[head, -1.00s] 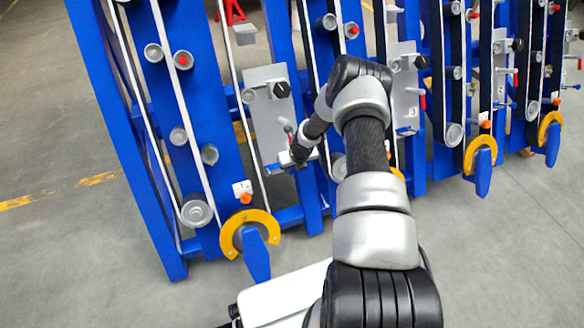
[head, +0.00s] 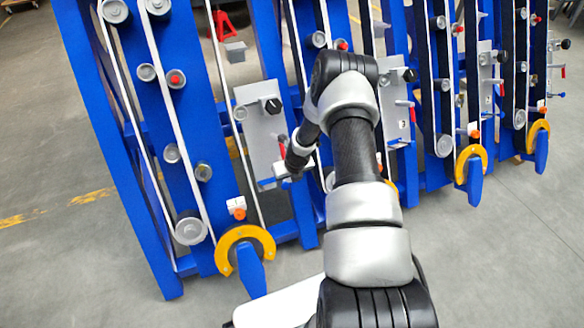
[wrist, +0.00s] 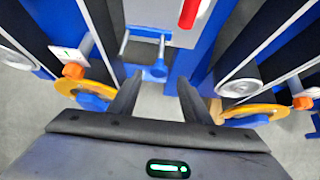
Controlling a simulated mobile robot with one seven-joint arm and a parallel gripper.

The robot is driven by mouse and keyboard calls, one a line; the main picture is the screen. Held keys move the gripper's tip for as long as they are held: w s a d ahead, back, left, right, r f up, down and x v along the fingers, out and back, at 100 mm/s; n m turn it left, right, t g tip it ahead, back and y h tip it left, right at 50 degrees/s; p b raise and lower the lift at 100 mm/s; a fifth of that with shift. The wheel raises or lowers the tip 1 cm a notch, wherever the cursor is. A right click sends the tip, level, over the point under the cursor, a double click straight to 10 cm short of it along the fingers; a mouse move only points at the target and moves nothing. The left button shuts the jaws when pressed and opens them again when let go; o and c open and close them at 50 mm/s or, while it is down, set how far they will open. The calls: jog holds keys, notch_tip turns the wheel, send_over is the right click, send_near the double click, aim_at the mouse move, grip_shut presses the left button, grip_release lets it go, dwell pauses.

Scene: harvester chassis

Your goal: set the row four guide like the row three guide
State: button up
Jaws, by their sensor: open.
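In the head view my gripper (head: 291,169) is at the lower end of a grey plate (head: 258,145) on a blue row frame. A red handle (head: 281,147) is close beside it. In the wrist view my gripper (wrist: 157,88) is open and empty. Its two dark fingers point at a blue piece (wrist: 155,72) on two thin silver rods, which appears between the fingertips; I cannot tell whether they touch. The red handle (wrist: 190,12) is above it. Similar grey plates with red handles, one here (head: 398,100), are on the rows to the right. I cannot read the row numbers.
Yellow C-shaped guards (head: 228,244) with orange knobs (head: 239,214) stick out at the foot of the rows. Belts and grey pulleys (head: 190,229) line the blue frames. The wrist view shows guards on both sides. The concrete floor (head: 480,250) in front is clear.

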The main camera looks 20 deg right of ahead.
jog(key=p+v, duration=0.2)
jog(key=v, duration=1)
jog(key=shift+s+r+p, duration=0.2)
jog(key=shift+r+p, duration=0.1)
jog(key=shift+r, duration=0.05)
